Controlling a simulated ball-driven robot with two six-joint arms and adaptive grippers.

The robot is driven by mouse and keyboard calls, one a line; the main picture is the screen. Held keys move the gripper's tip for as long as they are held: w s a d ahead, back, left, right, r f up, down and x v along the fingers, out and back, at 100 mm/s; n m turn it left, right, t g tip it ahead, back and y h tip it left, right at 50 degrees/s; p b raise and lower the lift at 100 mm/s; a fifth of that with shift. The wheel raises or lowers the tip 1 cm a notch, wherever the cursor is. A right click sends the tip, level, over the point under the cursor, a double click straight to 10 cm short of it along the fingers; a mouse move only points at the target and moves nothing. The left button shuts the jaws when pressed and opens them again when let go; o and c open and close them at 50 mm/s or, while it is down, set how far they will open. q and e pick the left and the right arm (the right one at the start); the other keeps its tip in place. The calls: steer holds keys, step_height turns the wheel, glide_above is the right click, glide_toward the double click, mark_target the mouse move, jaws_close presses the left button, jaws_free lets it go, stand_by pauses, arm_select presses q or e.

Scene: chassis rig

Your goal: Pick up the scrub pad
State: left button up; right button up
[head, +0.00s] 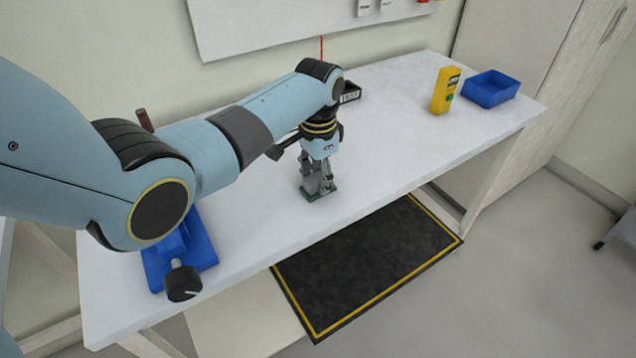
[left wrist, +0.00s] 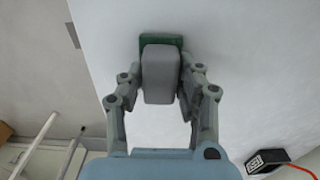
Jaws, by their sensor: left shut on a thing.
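The scrub pad (left wrist: 160,74) is a grey block with a dark green layer at its far side in the left wrist view. In the head view the scrub pad (head: 325,191) shows as a small green edge at the white table top, mostly hidden behind the fingers. My left gripper (head: 319,184) points down at the table with its fingers around the pad. In the left wrist view my left gripper (left wrist: 160,80) is shut on the pad, one finger on each side. I cannot tell whether the pad touches the table. My right gripper is not in view.
The white table (head: 400,130) is mostly clear around the pad. A yellow box-shaped device (head: 445,90) and a blue bin (head: 490,89) stand at the right end. A blue vise-like fixture (head: 190,252) is at the near left. A small black box (head: 349,93) lies behind my arm.

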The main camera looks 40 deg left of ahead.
mark_target(318, 176)
arm_select(q)
steer(key=shift+s, duration=0.1)
steer(key=shift+c, duration=0.8)
step_height(318, 176, up, 4)
steer(key=shift+r, duration=0.1)
steer(key=w+d+r+b, duration=0.3)
steer(key=w+d+r, duration=0.3)
steer(key=w+d, duration=0.2)
steer(key=shift+w+r, duration=0.4)
